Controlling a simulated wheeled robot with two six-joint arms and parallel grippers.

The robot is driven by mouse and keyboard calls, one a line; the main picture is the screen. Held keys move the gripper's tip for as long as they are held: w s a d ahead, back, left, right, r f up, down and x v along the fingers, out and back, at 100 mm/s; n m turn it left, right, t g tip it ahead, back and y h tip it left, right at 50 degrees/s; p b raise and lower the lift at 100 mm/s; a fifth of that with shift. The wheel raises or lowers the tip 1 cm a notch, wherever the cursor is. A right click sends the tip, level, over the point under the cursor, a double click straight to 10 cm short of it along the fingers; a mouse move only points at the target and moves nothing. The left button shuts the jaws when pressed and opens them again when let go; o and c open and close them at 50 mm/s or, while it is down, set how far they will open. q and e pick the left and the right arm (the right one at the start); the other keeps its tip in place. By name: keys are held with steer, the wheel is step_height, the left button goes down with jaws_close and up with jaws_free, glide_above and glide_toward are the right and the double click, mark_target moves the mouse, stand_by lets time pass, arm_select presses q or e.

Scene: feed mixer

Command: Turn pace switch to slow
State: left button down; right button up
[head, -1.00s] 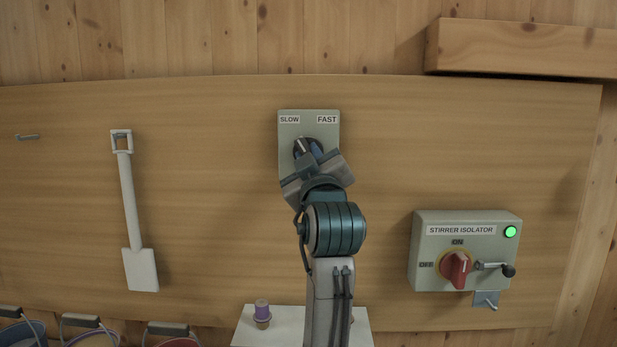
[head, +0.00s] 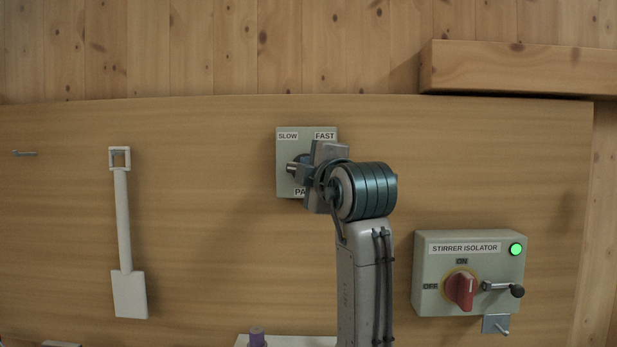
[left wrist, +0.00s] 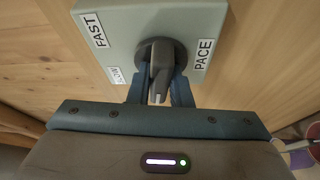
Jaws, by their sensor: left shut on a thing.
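The pace switch panel (head: 283,150) is a grey-green plate on the wooden board, with SLOW at its upper left, FAST at its upper right and a partly covered PACE label below. My left gripper (head: 310,170) is in front of the panel and covers most of the knob. In the left wrist view, the dark knob (left wrist: 160,62) sits between the two blue fingers of my left gripper (left wrist: 160,92), which is shut on it. That view is rolled, with FAST above SLOW at the left. I cannot tell exactly which label the knob points at. My right gripper is not in view.
A stirrer isolator box (head: 422,262) with a red knob, a small black-ended lever and a green lamp is at the lower right. A white shovel (head: 124,225) hangs at the left. A wooden beam (head: 520,68) juts out at the upper right.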

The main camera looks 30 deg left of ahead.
arm_select(q)
steer(key=shift+n, duration=0.6)
steer(key=c, duration=1.3)
jaws_free()
